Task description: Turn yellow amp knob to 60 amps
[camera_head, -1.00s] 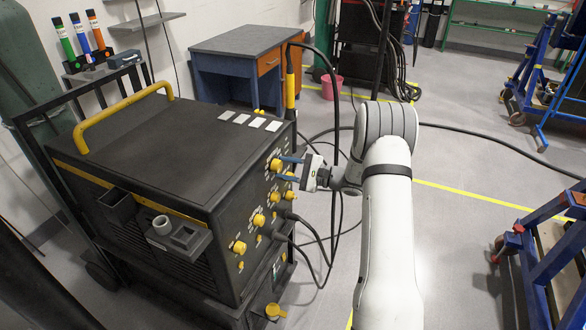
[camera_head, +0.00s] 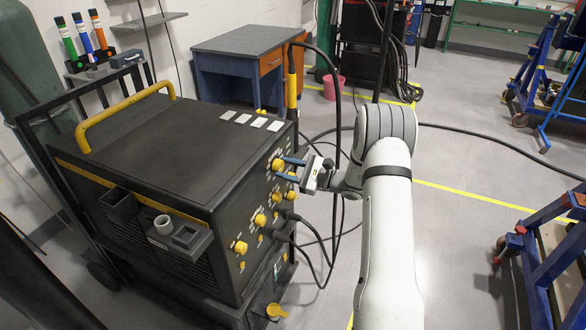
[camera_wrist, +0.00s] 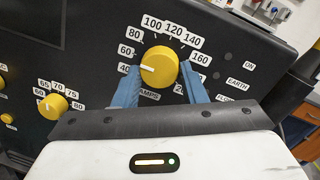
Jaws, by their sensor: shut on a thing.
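The yellow amp knob (camera_wrist: 159,65) is on the dark front panel, ringed by white labels from 40 up past 160. Its white pointer mark faces left, close to the 40 label and below the 60 label. My gripper (camera_wrist: 160,82) has its two blue fingers on either side of the knob, shut on it. In the head view, my gripper (camera_head: 287,168) reaches the panel from the right at the upper yellow knob (camera_head: 277,164). The exact finger contact is hard to see.
Another yellow knob (camera_wrist: 53,106) with labels around 65 to 75 sits left of the amp knob. The welding machine (camera_head: 170,150) carries more knobs and black cables (camera_head: 318,255) below.

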